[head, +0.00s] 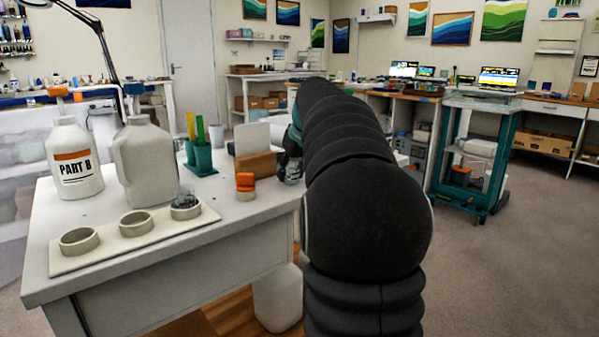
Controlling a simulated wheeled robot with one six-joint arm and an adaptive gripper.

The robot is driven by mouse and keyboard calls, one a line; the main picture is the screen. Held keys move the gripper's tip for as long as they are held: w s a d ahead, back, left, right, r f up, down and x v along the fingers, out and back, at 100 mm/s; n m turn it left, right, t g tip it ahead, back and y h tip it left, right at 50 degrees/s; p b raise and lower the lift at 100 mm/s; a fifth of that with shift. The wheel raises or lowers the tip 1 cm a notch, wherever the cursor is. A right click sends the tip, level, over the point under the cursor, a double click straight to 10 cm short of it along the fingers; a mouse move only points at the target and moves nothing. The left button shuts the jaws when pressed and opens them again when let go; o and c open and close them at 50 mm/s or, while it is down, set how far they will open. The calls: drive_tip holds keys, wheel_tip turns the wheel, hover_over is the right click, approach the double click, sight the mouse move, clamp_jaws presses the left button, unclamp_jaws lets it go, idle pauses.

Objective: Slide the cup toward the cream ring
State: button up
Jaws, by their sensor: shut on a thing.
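A cream board (140,243) lies on the white table's front left and carries three cream rings. The left ring (79,240) and the middle ring (136,223) are empty. A clear cup with a dark rim (185,200) stands in the right ring (186,212). My gripper (291,172) is mostly hidden behind my dark arm, low over the table's right part, to the right of the board. It is shut on a small greyish, clear-looking shape, seemingly a cup, whose outline is hard to make out.
A PART B jug (75,165) and a plain jug (146,165) stand behind the board. Bare tabletop (235,212) lies in front.

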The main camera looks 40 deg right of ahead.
drive_tip(key=shift+a, duration=0.75)
drive_tip(key=o, duration=1.2)
drive_tip(key=shift+s, duration=0.1)
drive_tip(key=v, duration=1.2)
